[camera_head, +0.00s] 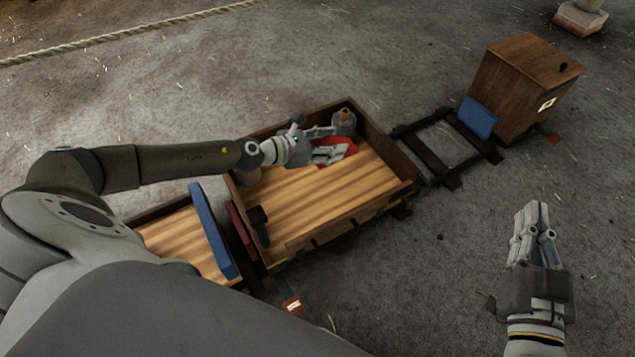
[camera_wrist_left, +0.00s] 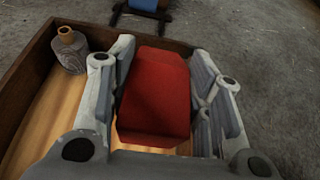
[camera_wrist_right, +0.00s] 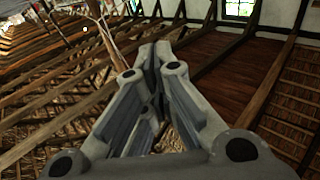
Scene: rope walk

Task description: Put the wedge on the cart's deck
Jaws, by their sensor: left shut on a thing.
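The red wedge (camera_head: 349,146) is between the fingers of my left gripper (camera_head: 325,143), over the back part of the cart's plank deck (camera_head: 345,200). In the left wrist view the wedge (camera_wrist_left: 155,95) fills the space between the left fingers, which are shut on it. I cannot tell whether its underside touches the deck. My right gripper (camera_head: 531,222) is off to the right of the cart above the bare floor. Its fingertips meet in the right wrist view (camera_wrist_right: 158,55), with nothing between them.
A grey jug (camera_head: 344,121) stands in the cart's far corner, beside the left gripper. Low dark walls edge the cart. A second wagon with a blue end board (camera_head: 212,230) adjoins at left. Rails lead right to a wooden box (camera_head: 520,85) with a blue panel (camera_head: 477,117).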

